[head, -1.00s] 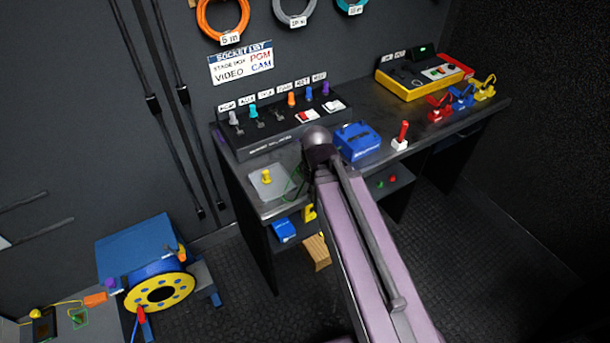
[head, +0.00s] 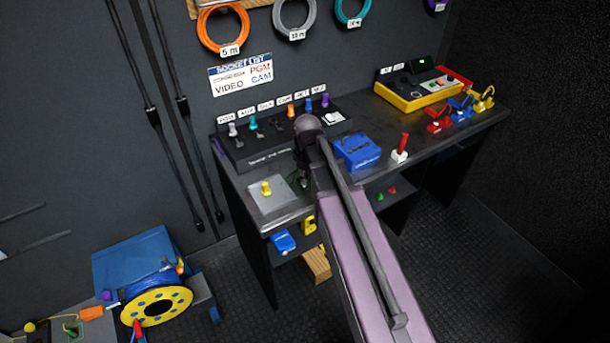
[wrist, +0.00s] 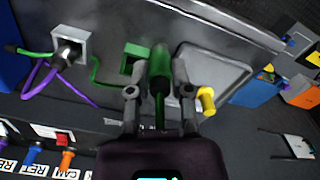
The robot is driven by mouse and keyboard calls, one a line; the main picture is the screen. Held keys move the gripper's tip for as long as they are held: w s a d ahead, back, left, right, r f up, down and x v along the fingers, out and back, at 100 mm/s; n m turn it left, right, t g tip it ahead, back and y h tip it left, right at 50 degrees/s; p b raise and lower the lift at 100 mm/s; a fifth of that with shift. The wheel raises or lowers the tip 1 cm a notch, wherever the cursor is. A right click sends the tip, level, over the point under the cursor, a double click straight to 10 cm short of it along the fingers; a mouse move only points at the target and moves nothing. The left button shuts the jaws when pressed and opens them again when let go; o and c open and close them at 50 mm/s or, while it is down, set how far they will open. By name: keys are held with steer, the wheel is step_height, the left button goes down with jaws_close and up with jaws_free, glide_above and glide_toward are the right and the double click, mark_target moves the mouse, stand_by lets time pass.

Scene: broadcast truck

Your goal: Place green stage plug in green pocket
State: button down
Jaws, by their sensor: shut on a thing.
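My gripper (wrist: 157,82) is shut on the green stage plug (wrist: 160,62) in the wrist view. The plug stands between the two fingers, above the desk's front part. A green square piece (wrist: 133,58), which looks like the green pocket, lies just left of the plug in that view. A green cable runs beside it. I cannot tell whether plug and pocket touch; they appear side by side. In the head view my gripper (head: 303,183) hangs over the desk, right of the grey tray, and the arm partly covers that area.
A grey tray (head: 256,203) with a yellow plug (head: 266,188) lies beside the gripper. A socket panel (head: 250,152) with coloured plugs stands behind. A blue box (head: 358,152) and a red-handled piece (head: 401,148) are to the right. A grey socket block (wrist: 71,46) has purple and green cables.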

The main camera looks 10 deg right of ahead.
steer(key=w, duration=0.4)
steer(key=shift+w+d+f, duration=0.1)
steer(key=shift+f, duration=0.1)
steer(key=shift+w, duration=0.4)
steer(key=shift+w+f+b, duration=0.25)
steer(key=shift+f+b, duration=0.45)
steer(key=shift+b, duration=0.1)
steer(key=shift+f+b, duration=1.15)
steer(key=shift+b, duration=0.05)
steer(key=shift+f, duration=0.2)
steer(key=c, duration=0.5)
jaws_free()
steer(key=shift+r, duration=0.1)
steer(key=shift+c, duration=0.2)
steer(key=shift+r, duration=0.15)
